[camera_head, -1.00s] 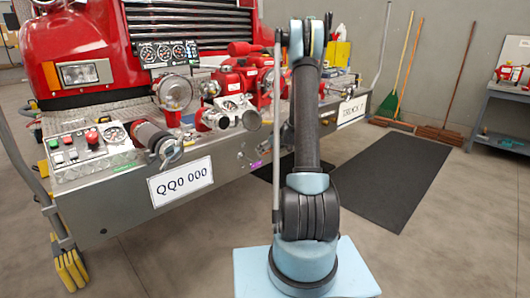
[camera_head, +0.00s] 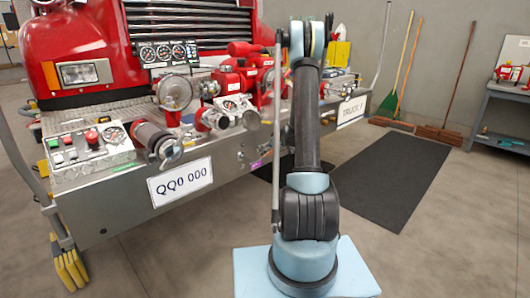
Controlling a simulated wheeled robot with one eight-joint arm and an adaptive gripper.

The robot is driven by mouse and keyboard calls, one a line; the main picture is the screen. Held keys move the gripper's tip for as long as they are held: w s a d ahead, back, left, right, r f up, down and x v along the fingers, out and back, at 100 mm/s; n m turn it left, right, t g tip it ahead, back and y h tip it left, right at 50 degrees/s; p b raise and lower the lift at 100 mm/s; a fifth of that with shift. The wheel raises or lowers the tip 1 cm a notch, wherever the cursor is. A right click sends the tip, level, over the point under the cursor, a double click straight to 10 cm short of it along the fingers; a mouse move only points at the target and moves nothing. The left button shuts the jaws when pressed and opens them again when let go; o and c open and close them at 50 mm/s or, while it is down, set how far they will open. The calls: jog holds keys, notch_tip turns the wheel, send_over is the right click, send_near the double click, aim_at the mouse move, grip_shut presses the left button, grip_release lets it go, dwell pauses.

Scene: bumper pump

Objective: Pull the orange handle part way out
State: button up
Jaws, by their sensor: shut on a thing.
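I cannot make out an orange handle in the head view. My arm (camera_head: 306,130) stands upright in the middle and covers part of the truck's bumper. My gripper cannot be made out; the far end of the arm is hidden behind its near links. The red pump (camera_head: 236,80) with its valves and pipes sits on the bumper just left of my arm. Whether anything is held does not show.
The bumper (camera_head: 105,215) carries a control panel (camera_head: 90,145), a dark cylinder (camera_head: 152,138), and the plate QQ0 000 (camera_head: 180,182). A black mat (camera_head: 395,175) lies right. Brooms (camera_head: 460,75) lean on the wall near a shelf (camera_head: 505,105).

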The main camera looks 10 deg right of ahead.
jog(key=shift+s+d, duration=0.4)
jog(key=shift+s, duration=0.25)
jog(key=o, duration=1.5)
jog(key=shift+d+r, duration=0.1)
jog(key=v, duration=1.1)
jog(key=shift+s+d+r, duration=0.15)
jog(key=shift+s, duration=0.15)
